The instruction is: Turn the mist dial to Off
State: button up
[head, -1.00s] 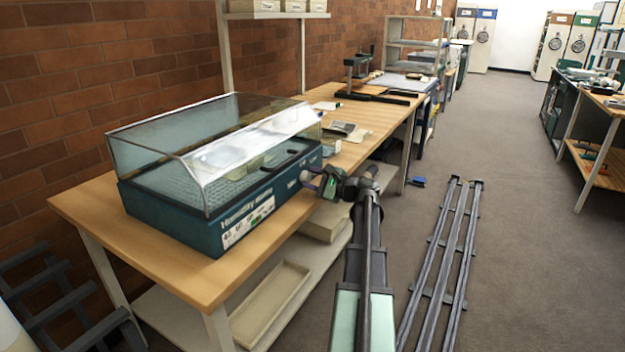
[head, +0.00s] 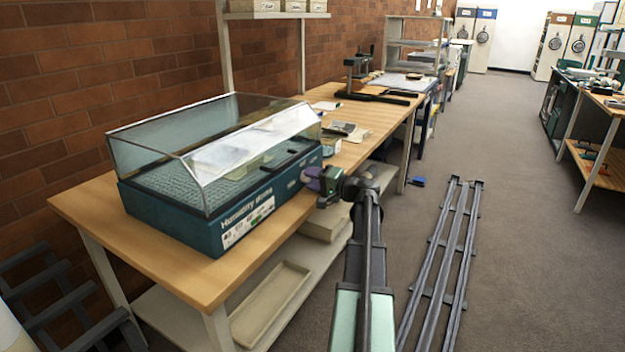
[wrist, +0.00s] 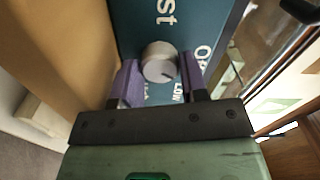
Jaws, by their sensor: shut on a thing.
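The mist dial (wrist: 158,62) is a round grey knob on the teal front panel of the humidity dome (head: 243,222). My gripper (wrist: 159,66) has its two purple fingers closed on opposite sides of the knob. A dark mark on the knob's face points down and to the right in the wrist view, towards the printed "Low". Part of a word starting with "O" shows to the right, and the end of another label shows at lower left, mostly hidden by a finger. In the head view my gripper (head: 316,180) is at the panel's right end and hides the dial.
The dome's clear cover is down. It stands on a wooden bench (head: 85,200) with small items and a black press (head: 365,80) farther back. A beige tray (head: 270,300) lies on the lower shelf. Floor rails (head: 445,250) run along the open aisle.

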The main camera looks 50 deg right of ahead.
jog(key=n, duration=0.6)
dwell(0.5)
jog(key=o, duration=0.9)
jog(key=shift+o, duration=0.2)
jog(key=shift+s, duration=0.1)
